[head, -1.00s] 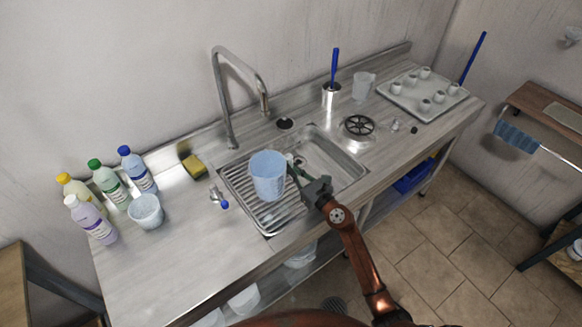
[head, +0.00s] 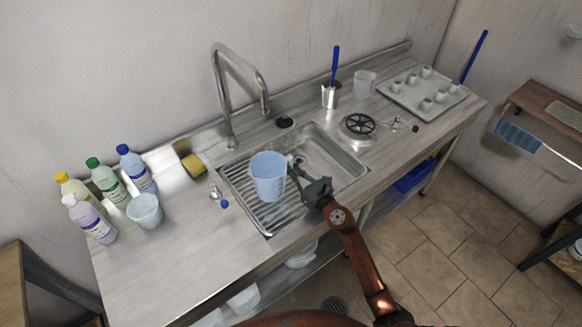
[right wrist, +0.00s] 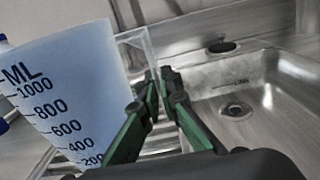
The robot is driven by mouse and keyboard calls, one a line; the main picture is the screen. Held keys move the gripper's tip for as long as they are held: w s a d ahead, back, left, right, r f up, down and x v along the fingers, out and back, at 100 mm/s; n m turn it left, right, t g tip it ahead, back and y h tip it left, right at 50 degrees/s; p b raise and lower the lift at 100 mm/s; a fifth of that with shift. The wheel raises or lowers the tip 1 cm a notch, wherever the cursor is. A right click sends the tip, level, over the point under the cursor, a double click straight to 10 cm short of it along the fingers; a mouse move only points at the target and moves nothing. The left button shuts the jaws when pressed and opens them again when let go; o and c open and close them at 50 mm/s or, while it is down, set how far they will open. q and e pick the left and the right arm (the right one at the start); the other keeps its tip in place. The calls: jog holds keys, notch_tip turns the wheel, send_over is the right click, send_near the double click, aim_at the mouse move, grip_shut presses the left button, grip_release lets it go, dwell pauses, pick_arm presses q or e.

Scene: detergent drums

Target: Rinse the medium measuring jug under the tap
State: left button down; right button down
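A translucent blue measuring jug (head: 267,179) is upright at the ribbed drainer side of the sink. In the right wrist view, the jug (right wrist: 75,95) shows ML marks up to 1000 and a clear square handle. My right gripper (head: 293,170) is at the jug's right side. In the right wrist view its green fingers (right wrist: 160,85) are nearly together on the handle. Whether the jug's base touches the ribs is hard to tell. The tall bent tap (head: 228,95) stands behind the sink, its spout end behind the jug. I see no water. My left gripper is out of view.
The sink basin (head: 335,160) right of the jug is empty. A smaller jug (head: 146,211) stands among bottles (head: 104,180) at left. Another clear jug (head: 364,84), a brush holder (head: 330,97) and a tray of cups (head: 410,95) stand at the back right.

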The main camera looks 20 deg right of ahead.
jog(key=c, duration=2.1)
grip_release()
jog(key=v, duration=1.2)
jog(key=shift+r, duration=0.1)
